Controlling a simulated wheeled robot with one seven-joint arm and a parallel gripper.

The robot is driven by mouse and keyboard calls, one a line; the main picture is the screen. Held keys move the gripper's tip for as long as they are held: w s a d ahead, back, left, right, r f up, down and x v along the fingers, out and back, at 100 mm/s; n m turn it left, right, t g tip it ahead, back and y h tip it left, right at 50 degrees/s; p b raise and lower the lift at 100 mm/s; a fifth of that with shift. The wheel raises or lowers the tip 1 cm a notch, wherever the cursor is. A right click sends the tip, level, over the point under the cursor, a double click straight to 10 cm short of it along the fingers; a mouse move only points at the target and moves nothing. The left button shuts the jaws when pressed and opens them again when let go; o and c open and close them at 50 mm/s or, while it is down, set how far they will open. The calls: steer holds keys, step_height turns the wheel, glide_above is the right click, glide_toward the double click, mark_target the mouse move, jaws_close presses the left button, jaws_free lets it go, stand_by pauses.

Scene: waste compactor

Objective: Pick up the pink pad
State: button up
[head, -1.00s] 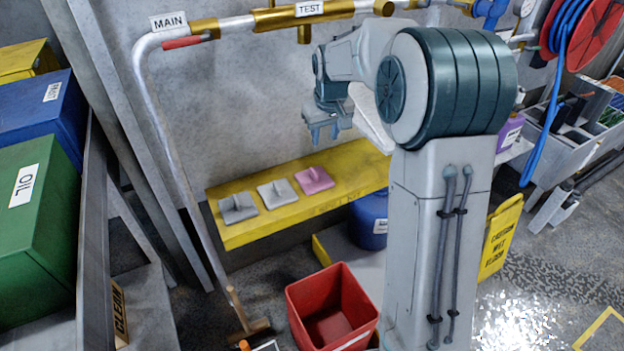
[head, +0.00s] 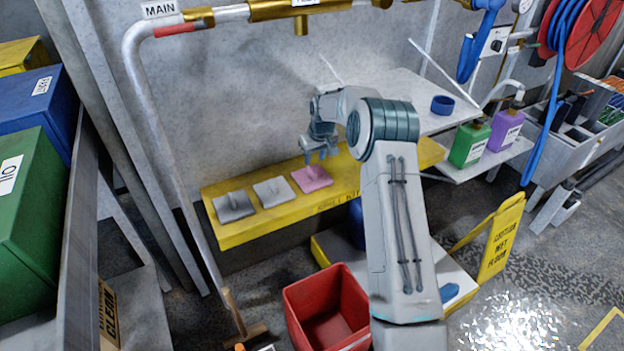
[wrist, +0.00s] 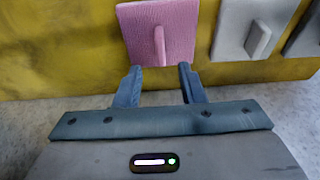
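The pink pad (head: 312,179) lies on the yellow shelf at the right end of a row of three pads. It also shows in the wrist view (wrist: 176,30), with an upright tab standing on its middle. My gripper (head: 316,158) is just above the pad in the head view. In the wrist view my gripper (wrist: 160,72) has its two fingers spread apart with nothing between them. The fingertips point at the pad's near edge, and the tab lies beyond them, in line with the gap.
A light pad (head: 273,191) and a dark grey pad (head: 234,206) lie left of the pink pad on the yellow shelf (head: 345,184). A grey wall rises behind. A red bin (head: 328,305) stands on the floor below. A yellow wet-floor sign (head: 500,240) stands at right.

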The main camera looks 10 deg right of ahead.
mark_target(312, 169)
steer(key=x, duration=0.6)
steer(key=shift+f, duration=0.4)
jaws_close()
